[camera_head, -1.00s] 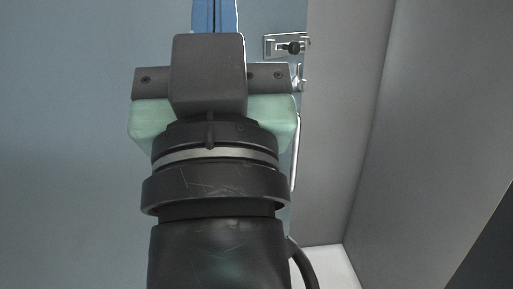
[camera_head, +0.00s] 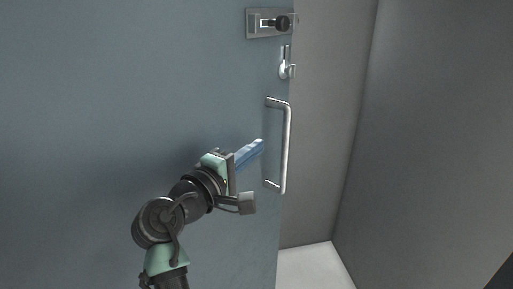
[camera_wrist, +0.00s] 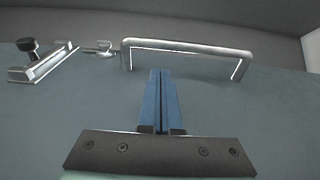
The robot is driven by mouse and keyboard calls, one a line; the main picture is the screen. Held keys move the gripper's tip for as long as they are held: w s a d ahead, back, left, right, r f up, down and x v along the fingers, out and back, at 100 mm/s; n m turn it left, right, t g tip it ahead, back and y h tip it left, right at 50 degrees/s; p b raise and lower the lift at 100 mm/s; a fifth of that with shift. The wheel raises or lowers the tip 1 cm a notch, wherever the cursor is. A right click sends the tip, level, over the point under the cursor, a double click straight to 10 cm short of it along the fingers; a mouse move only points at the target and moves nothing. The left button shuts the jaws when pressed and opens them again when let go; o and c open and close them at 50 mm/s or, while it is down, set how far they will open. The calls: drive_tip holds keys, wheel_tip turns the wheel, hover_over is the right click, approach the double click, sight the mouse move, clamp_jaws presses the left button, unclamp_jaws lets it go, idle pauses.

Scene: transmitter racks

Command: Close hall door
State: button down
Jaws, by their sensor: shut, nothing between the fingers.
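The hall door (camera_head: 110,90) is a blue-grey panel that fills the left of the head view. Its right edge stands in front of a grey wall, with white floor showing beyond the edge. A silver bar handle (camera_head: 285,145) is upright near that edge; it also shows across the top of the wrist view (camera_wrist: 190,47). My gripper (camera_head: 260,146) has blue fingers, shut and empty. In the head view the fingertips are just left of the handle. In the wrist view the fingers (camera_wrist: 160,75) point toward the handle bar and do not surround it. Contact with the door cannot be told.
A slide bolt with a black knob (camera_head: 270,22) and a small silver latch (camera_head: 287,64) are on the door above the handle. A grey wall (camera_head: 430,130) stands at the right. White floor (camera_head: 312,270) shows beyond the door edge.

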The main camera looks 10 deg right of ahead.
drive_tip(key=x, duration=0.8)
